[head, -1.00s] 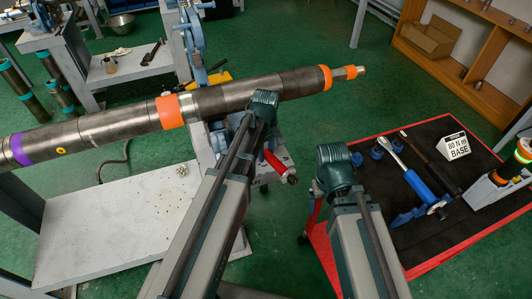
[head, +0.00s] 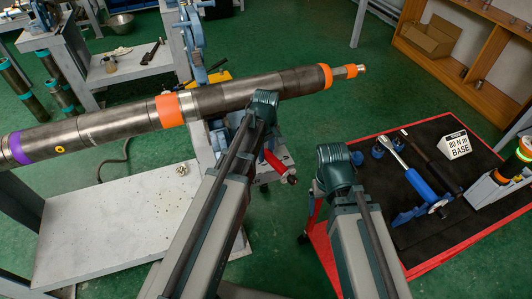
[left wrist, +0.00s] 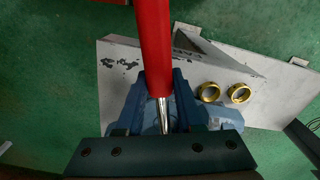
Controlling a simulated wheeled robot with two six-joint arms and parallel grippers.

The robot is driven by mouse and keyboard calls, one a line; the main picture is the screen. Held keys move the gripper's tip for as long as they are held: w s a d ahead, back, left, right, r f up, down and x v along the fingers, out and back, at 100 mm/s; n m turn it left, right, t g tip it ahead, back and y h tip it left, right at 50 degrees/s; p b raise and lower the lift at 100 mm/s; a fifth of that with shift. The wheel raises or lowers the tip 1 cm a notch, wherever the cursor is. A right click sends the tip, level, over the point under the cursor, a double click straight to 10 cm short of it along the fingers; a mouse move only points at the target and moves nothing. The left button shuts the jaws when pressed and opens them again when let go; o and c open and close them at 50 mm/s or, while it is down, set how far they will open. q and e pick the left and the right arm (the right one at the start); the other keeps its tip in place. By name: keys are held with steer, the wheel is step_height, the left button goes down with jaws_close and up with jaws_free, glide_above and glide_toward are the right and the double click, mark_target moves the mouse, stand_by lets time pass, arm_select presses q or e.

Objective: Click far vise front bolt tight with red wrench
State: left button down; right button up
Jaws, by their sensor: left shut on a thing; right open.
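The red wrench (head: 273,162) shows in the head view below the pipe, partly hidden by my left arm. In the left wrist view its red handle (left wrist: 154,45) and bright shaft run between the blue jaws of my left gripper (left wrist: 162,92), which is shut on it. A blue vise (head: 191,42) stands behind the long dark pipe (head: 235,95) with orange bands. More blue parts show under the pipe beside my left arm. The bolt and the wrench's working end are not clearly visible. My right gripper is hidden behind its own arm.
A black-topped, red-edged cart (head: 420,235) at right holds a blue-handled wrench (head: 418,185), a dark bar and a "60 N m BASE" block (head: 457,144). A grey bench (head: 110,225) lies at left. Two brass rings (left wrist: 208,92) lie on a grey surface.

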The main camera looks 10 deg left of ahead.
arm_select(q)
steer(key=shift+f+b, duration=1.25)
stand_by(1.2)
steer(key=shift+s+a+m, duration=0.55)
steer(key=shift+s+m, duration=0.05)
steer(key=shift+m, duration=0.1)
stand_by(0.8)
steer(key=shift+w+d+n, duration=0.75)
steer(key=shift+w+n, duration=0.15)
steer(key=shift+n, duration=0.1)
steer(key=shift+r+p, duration=2.3)
